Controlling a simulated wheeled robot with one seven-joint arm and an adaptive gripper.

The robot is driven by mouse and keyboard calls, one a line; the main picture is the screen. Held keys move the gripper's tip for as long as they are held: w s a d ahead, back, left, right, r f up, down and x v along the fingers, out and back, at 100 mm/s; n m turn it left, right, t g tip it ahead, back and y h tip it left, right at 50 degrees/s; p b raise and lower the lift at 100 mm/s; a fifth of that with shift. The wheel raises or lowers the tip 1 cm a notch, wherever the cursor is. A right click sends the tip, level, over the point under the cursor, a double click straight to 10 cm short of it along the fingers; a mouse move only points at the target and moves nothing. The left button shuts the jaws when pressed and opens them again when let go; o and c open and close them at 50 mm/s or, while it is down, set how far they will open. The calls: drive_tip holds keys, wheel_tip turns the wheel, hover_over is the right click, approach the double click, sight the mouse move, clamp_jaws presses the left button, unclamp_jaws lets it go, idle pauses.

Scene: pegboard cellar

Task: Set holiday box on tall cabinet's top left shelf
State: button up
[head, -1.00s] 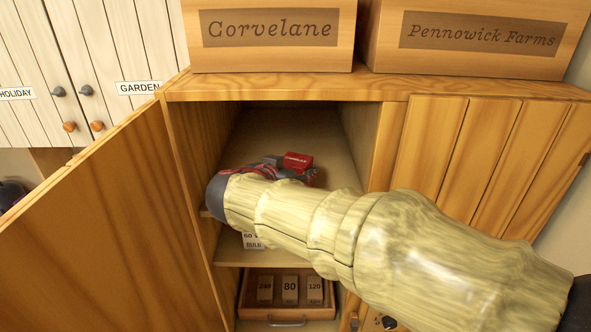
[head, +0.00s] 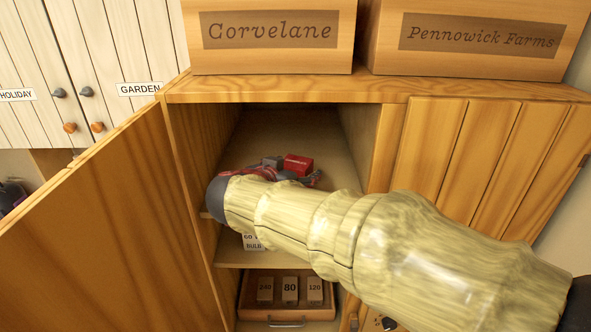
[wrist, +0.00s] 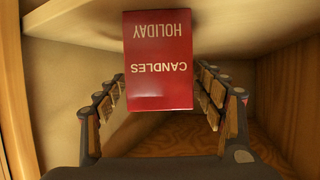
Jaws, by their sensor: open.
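The holiday box (head: 298,164) is small and red and sits inside the tall cabinet's open left compartment, on the top left shelf (head: 318,133). In the wrist view the box (wrist: 158,65) reads "HOLIDAY CANDLES" upside down, and its lettered end meets the pale shelf surface at the top of the picture. My gripper (head: 293,174) reaches into the compartment at the box. In the wrist view its fingers stand apart on both sides of the box, with visible gaps. My forearm hides the front of the shelf and part of the gripper.
The cabinet's left door (head: 100,225) stands open. Crates marked Corvelane (head: 270,60) and Pennowick Farms (head: 480,60) sit on top. Below, a drawer (head: 287,312) holds several numbered blocks, beneath a partly hidden bulb box (head: 252,241). The right door (head: 480,150) is closed.

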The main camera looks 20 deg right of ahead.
drive_tip(key=b+v, duration=0.4)
drive_tip(key=v, duration=0.8)
drive_tip(key=s+d+f+n+g+y, duration=0.45)
drive_tip(key=s+d+f, duration=0.45)
drive_tip(key=s+f, duration=0.3)
drive_tip(key=s+a+f+n+y, duration=0.2)
drive_tip(key=s+f+n+y, duration=0.1)
drive_tip(key=s+f, duration=0.4)
drive_tip(key=shift+s+a+f+n+y, duration=0.25)
drive_tip(key=shift+s+f+n+y, duration=0.1)
drive_tip(key=shift+s+y, duration=0.55)
wheel_tip(320, 180, down, 24)
drive_tip(key=b, duration=2.3)
drive_tip(key=shift+b, duration=0.35)
drive_tip(key=shift+c, duration=0.5)
